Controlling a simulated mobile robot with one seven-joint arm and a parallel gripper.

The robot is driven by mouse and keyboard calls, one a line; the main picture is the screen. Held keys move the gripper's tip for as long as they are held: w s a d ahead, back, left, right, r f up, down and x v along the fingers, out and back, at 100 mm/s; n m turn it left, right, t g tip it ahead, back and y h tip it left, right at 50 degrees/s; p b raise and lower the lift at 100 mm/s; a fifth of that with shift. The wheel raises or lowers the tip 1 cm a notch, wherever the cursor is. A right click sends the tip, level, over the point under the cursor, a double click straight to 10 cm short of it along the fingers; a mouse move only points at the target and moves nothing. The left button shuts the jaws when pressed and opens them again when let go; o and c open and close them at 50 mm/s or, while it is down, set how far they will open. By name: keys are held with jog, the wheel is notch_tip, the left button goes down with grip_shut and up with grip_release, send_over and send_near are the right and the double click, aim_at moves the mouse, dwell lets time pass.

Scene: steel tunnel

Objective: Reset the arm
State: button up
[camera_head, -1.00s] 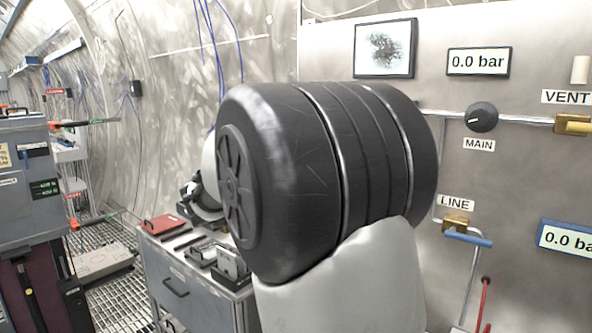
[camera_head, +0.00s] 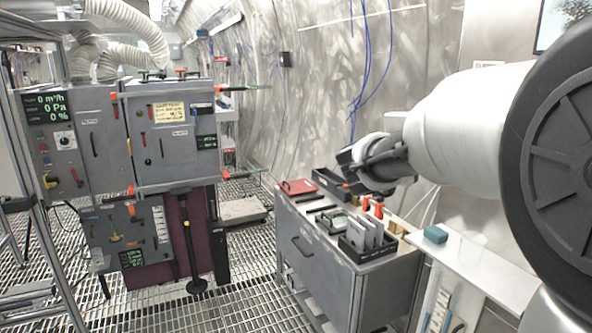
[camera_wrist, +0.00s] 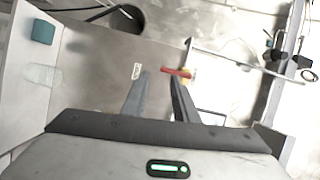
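The task names no separate object; it concerns my own arm. In the head view my white arm reaches in from the right edge, with its large black joint close to the camera. My gripper (camera_head: 368,178) is at its far end, above the grey cabinet, and its fingers are hard to make out there. In the wrist view my gripper (camera_wrist: 160,76) shows two grey fingers with a gap between them. Nothing is held between them. A red handle (camera_wrist: 177,72) on a yellow fitting appears behind the right fingertip, apart from it as far as I can tell.
The grey cabinet (camera_head: 318,262) carries a red case (camera_head: 298,187), a black tray (camera_head: 364,240) and orange-handled tools (camera_head: 372,208). A teal block (camera_head: 435,234) lies on a white ledge (camera_head: 486,266). A grey control panel (camera_head: 160,135) stands left. Grated floor (camera_head: 245,262) lies open between.

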jog(key=s+a+f+n+t+y, duration=0.1)
jog(key=s+a+f+n+y, duration=0.25)
jog(key=a+n+y, duration=0.45)
jog(key=s+a+f+n+y, duration=0.2)
jog(key=s+a+n+y, duration=0.35)
jog(key=a+n, duration=0.45)
jog(key=s+d+f+n+g, duration=0.1)
jog(key=s+f+n+g, duration=0.3)
jog(key=s+f, duration=0.45)
jog(key=s+d+f+n+g, duration=0.1)
jog(key=s+f+n+g, duration=0.4)
jog(key=s, duration=0.7)
notch_tip(320, 180, up, 18)
jog(key=m+p, duration=0.1)
jog(key=p, duration=1.8)
jog(key=shift+s+r+t+h+p, duration=0.2)
jog(key=shift+s+t+h+p, duration=0.1)
jog(key=shift+s+t+h, duration=0.1)
